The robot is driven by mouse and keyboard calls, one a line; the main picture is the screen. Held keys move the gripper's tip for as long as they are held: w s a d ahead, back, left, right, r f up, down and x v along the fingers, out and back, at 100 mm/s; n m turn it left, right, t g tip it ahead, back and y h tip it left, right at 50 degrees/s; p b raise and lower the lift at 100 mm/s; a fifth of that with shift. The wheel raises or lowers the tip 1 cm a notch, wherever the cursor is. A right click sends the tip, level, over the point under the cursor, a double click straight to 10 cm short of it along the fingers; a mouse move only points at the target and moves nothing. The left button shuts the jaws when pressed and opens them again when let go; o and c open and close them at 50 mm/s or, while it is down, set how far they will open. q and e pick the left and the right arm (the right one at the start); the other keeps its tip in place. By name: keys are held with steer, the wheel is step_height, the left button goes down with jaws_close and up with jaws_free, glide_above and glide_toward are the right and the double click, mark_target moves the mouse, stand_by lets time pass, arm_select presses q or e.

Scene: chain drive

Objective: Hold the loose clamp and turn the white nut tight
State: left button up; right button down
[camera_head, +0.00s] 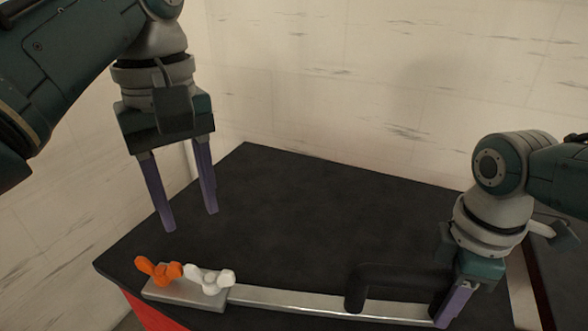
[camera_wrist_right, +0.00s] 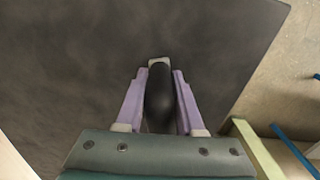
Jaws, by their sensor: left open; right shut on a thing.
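The clamp is a long metal bar (camera_head: 300,299) with a black handle (camera_head: 395,274) on its right part. It lies along the front of the dark table. The white nut (camera_head: 209,279), wing-shaped, sits on the bar's wider left end. My left gripper (camera_head: 191,221) is open and empty, pointing down above and behind the white nut, apart from it. My right gripper (camera_head: 448,300) is shut on the black handle at its right end. In the right wrist view the handle (camera_wrist_right: 159,98) lies between the two purple fingers (camera_wrist_right: 159,78).
An orange wing nut (camera_head: 158,270) sits left of the white nut on the same metal end. The dark table top (camera_head: 310,200) behind the bar is clear. A pale wall (camera_head: 400,90) stands behind the table. The table's red front side (camera_head: 150,311) shows at lower left.

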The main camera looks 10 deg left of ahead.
steer(key=shift+c, duration=2.2)
jaws_free()
